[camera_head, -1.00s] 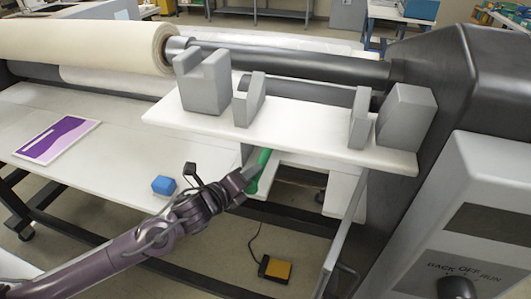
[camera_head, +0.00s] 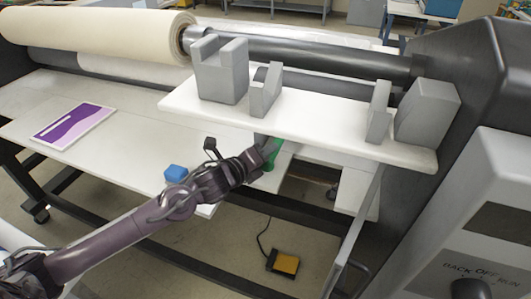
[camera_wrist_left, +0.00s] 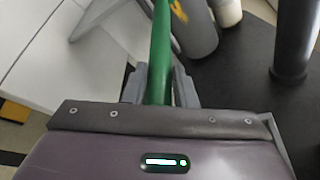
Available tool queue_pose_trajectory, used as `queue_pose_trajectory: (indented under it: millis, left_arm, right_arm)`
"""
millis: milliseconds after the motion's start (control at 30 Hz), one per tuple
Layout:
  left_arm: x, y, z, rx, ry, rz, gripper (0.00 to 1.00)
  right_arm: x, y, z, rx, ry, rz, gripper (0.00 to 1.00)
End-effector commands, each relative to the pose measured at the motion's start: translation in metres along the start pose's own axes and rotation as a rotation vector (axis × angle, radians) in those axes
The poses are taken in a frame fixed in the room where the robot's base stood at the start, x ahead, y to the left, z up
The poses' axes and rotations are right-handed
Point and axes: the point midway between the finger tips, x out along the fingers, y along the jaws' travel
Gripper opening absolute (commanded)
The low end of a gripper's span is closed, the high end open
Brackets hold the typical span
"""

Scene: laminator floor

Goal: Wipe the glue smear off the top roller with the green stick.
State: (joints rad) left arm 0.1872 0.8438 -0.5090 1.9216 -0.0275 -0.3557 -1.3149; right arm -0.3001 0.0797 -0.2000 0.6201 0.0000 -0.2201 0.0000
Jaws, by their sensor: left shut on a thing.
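The top roller (camera_head: 320,56) is the dark cylinder behind the white shelf in the head view. My left gripper (camera_head: 268,150) is just below the shelf's front edge, shut on the green stick (camera_head: 274,157), which is partly hidden there. In the left wrist view the green stick (camera_wrist_left: 161,45) stands between the fingers (camera_wrist_left: 160,90) and runs out of the top of the picture. Behind it a grey cylinder (camera_wrist_left: 200,38) carries a yellow mark (camera_wrist_left: 179,10), which looks like the glue smear. I cannot tell whether the stick touches it. My right gripper is not in view.
The white shelf (camera_head: 330,143) with grey brackets (camera_head: 221,72) lies between my left gripper and the rollers. A cream roll (camera_head: 95,33) is at the left. A blue block (camera_head: 176,173) and a purple sheet (camera_head: 72,126) lie on the lower white table. A yellow pedal (camera_head: 286,264) is on the floor.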

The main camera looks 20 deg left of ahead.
Motion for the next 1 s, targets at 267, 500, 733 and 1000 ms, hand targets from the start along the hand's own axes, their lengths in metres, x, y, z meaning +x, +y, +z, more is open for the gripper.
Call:
queue_pose_trajectory:
  millis: [267,500,733,1000]
  left_arm:
    - [-0.0002,-0.0005,0.0005,0.000,-0.001,-0.001,0.00]
    - [0.0004,-0.0005,0.0007,0.000,-0.001,-0.001,0.00]
    - [0.0036,-0.0006,0.0019,0.000,-0.002,-0.002,0.00]
    - [0.0074,0.0000,0.0034,0.000,-0.002,-0.001,0.00]
  right_arm:
    - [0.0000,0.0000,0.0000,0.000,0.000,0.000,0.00]
    - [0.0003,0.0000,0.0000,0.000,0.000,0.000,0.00]
    - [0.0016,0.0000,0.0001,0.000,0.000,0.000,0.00]
    - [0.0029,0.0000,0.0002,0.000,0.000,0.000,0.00]
